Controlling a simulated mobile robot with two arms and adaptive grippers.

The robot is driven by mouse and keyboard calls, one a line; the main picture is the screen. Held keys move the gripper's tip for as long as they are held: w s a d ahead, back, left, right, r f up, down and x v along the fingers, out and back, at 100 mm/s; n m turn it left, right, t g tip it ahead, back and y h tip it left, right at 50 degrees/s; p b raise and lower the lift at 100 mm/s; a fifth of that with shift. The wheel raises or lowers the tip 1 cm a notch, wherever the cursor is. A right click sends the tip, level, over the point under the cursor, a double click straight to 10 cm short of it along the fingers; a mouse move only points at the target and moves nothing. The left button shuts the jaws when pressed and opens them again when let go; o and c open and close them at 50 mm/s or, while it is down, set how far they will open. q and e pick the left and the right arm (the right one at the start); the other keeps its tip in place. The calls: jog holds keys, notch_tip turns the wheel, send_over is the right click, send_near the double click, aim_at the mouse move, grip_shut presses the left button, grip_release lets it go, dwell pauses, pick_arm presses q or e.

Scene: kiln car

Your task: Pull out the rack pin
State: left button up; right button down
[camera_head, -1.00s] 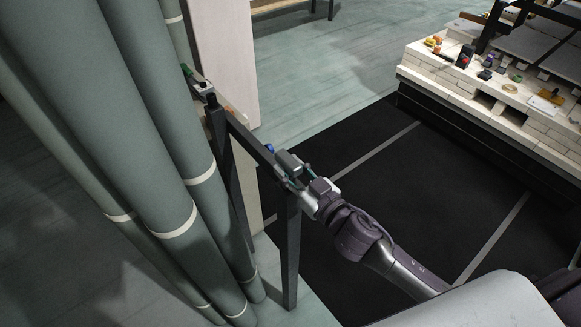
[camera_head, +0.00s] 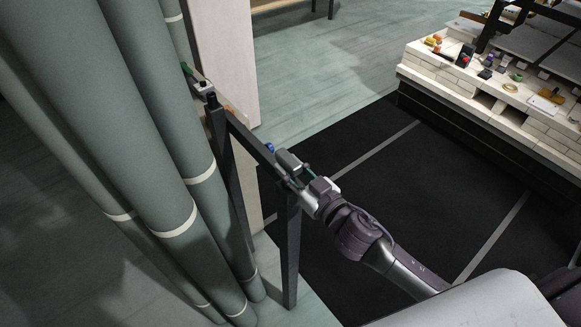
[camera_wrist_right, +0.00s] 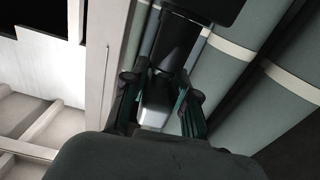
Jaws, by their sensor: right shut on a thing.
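The dark metal rack (camera_head: 251,139) stands in the middle of the head view, a bar on upright posts. My right gripper (camera_head: 287,172) is at the rack's near end, above the near post (camera_head: 290,245). It is shut on the rack pin, which its fingers mostly hide in the head view. In the right wrist view, the two fingers of my right gripper (camera_wrist_right: 160,98) flank a pale grey piece, with a dark post behind it. A small blue part (camera_head: 269,148) shows on the rack just beyond the gripper. My left gripper is not in view.
Tall grey-green rolls (camera_head: 135,130) stand close on the rack's left. A pale panel (camera_head: 225,60) rises behind it. A brick-topped kiln car (camera_head: 490,90) with small items is at the upper right. The dark floor mat (camera_head: 400,190) between is clear.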

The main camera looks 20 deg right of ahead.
aim_at(290, 159)
jog(key=shift+r+p, duration=0.35)
jog(key=shift+r, duration=0.1)
jog(key=shift+r+p, duration=2.15)
jog(key=shift+r, duration=0.05)
notch_tip(290, 159, up, 3)
jog(key=shift+f+p, duration=0.15)
jog(key=shift+p, duration=1.1)
jog(key=shift+r+b, duration=0.25)
jog(key=shift+b, duration=0.1)
jog(key=shift+r, duration=1.5)
